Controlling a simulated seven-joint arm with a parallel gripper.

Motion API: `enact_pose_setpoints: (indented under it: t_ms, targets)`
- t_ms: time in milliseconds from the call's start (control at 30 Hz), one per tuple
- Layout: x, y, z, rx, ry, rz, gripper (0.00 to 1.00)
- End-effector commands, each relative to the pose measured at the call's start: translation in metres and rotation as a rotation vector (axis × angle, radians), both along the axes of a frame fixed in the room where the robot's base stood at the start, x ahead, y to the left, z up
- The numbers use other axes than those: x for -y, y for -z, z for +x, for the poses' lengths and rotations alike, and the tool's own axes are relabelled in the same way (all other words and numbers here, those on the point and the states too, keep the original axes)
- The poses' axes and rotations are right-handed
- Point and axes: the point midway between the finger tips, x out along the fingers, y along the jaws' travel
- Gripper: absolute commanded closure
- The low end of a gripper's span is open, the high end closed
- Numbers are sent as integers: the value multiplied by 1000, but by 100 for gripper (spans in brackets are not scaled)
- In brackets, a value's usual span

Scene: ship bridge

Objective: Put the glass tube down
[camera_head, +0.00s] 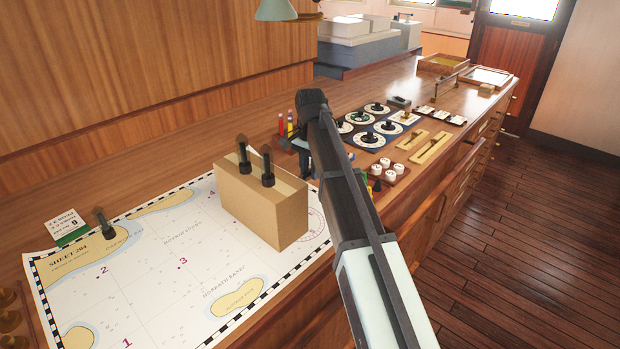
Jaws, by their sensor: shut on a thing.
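My gripper (303,149) points down behind my forearm, just beyond the back right side of the cardboard-coloured box. It is mostly hidden by my arm, and its fingertips are hard to make out. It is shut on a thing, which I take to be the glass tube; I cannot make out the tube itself. The box (280,218) stands on the paper chart (150,268), with two dark upright handles (266,168) at its top.
A dark-handled piece (104,224) and a small card (66,226) are at the chart's left. Red and yellow sticks (285,126) stand left of my gripper. Right of my arm are round dials (368,138), a rack of white knobs (388,170) and brass strips (432,148).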

Motion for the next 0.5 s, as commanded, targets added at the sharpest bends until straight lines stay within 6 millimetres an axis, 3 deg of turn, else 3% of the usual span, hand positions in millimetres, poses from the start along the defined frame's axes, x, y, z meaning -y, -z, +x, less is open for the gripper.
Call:
enact_pose_setpoints:
  t_ms: [200,367,500]
  targets:
    - [0,-38,1,1,0,1,100]
    - [-2,-55,1,-5,4,4,100]
    - [-15,-60,1,-48,39,42,100]
